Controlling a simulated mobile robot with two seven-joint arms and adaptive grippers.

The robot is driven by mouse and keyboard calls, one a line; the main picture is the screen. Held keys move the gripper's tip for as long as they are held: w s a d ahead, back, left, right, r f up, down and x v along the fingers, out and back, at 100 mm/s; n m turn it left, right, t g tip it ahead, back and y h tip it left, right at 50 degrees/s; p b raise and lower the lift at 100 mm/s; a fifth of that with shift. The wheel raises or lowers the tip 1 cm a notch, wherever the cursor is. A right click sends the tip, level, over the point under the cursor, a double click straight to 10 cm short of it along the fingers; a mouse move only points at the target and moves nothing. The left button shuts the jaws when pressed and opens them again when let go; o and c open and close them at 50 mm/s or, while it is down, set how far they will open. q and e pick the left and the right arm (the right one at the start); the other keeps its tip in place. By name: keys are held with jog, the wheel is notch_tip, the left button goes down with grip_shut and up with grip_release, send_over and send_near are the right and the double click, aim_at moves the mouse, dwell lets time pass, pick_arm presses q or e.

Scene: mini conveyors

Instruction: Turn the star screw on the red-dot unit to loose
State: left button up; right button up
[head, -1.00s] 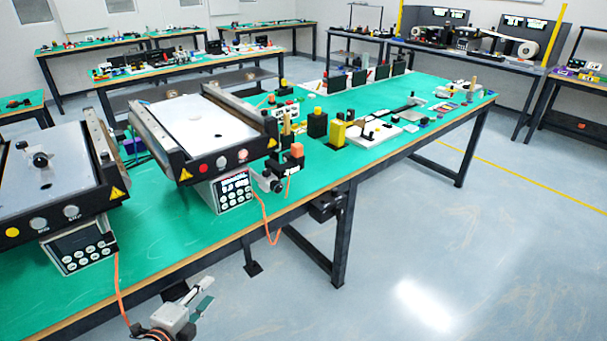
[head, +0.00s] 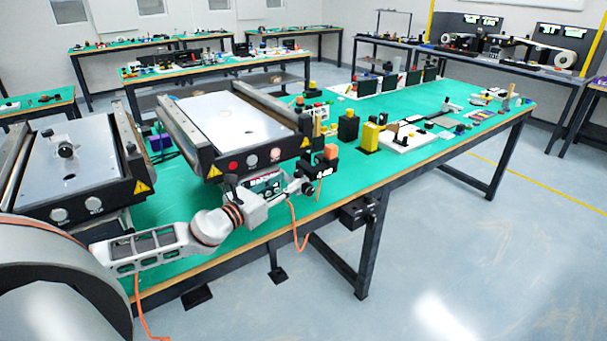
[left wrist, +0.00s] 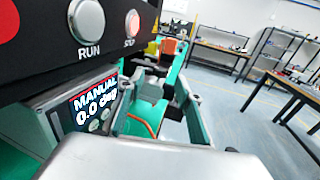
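The red-dot unit (head: 307,130) is the right-hand mini conveyor, with a red dot at the left of its dark front panel. A dark, knob-like part (head: 306,187), probably the star screw, sits at its lower right side. In the left wrist view a dark part (left wrist: 152,88) shows beyond the fingers; its star shape is unclear. My left gripper (head: 282,197) is in front of the unit's control box, just left of the knob. The left wrist view shows the gripper (left wrist: 160,108) with fingers apart, nothing clearly between them. My right gripper is out of view.
An orange cable (head: 294,225) hangs below the knob. Another conveyor (head: 68,160) stands to the left. An orange-topped block (head: 330,152) stands right of the knob. Floor in front is clear.

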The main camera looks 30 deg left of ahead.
aim_at(295, 176)
pick_arm(q)
jog(key=shift+w+d, duration=0.2)
jog(key=shift+w, duration=1.4)
jog(key=shift+w+d, duration=0.2)
jog(key=shift+w, duration=1.35)
grip_shut()
